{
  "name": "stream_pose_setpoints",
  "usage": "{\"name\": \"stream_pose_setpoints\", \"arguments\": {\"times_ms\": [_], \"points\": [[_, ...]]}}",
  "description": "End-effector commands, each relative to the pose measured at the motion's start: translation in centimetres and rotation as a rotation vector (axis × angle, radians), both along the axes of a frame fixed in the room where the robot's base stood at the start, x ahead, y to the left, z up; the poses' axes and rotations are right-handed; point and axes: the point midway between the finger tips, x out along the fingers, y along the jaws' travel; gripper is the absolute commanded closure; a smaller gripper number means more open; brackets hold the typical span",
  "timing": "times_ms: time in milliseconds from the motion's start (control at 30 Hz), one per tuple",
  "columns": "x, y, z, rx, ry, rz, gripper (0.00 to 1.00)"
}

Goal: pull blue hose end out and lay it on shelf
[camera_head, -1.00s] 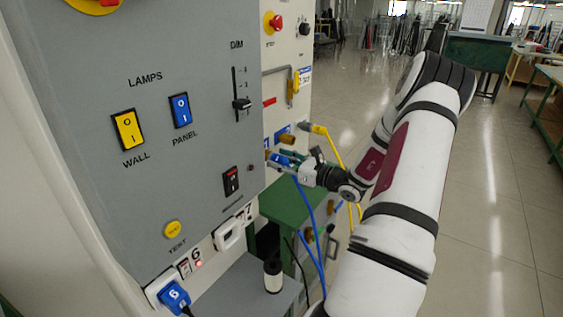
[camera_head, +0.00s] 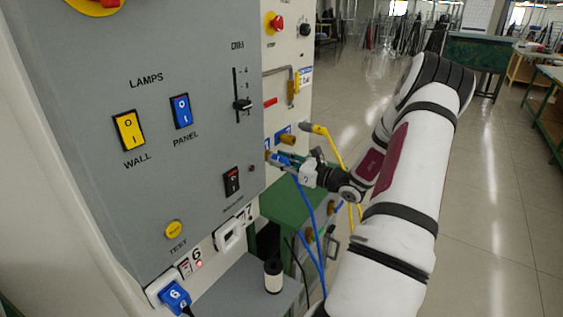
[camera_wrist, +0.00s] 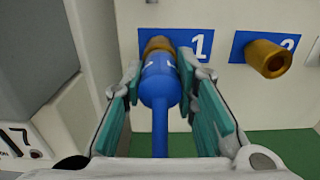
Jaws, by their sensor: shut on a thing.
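The blue hose end (camera_wrist: 158,84) sits at the brass port marked 1 (camera_wrist: 156,44) in the wrist view, its far end against or in the port; how deep it sits I cannot tell. My gripper (camera_wrist: 160,92) is around it, shut on it with a teal-padded finger on each side. In the head view my gripper (camera_head: 290,162) is at the side panel, and the blue hose (camera_head: 308,210) hangs down from it. A grey shelf (camera_head: 255,290) juts out below the panel.
A brass port marked 2 (camera_wrist: 268,58) is empty beside port 1. A yellow hose (camera_head: 335,150) is plugged in behind my gripper. A dark and white cylinder (camera_head: 273,276) stands on the shelf. A green cabinet (camera_head: 290,205) is below the ports.

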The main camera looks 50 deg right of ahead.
Motion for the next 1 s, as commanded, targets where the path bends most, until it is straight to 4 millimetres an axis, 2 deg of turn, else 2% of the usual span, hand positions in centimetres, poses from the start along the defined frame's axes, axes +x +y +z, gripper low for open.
{"name": "stream_pose_setpoints", "arguments": {"times_ms": [1000], "points": [[-2.4,-0.2,0.0,0.0,0.001,-0.001,1.0]]}}
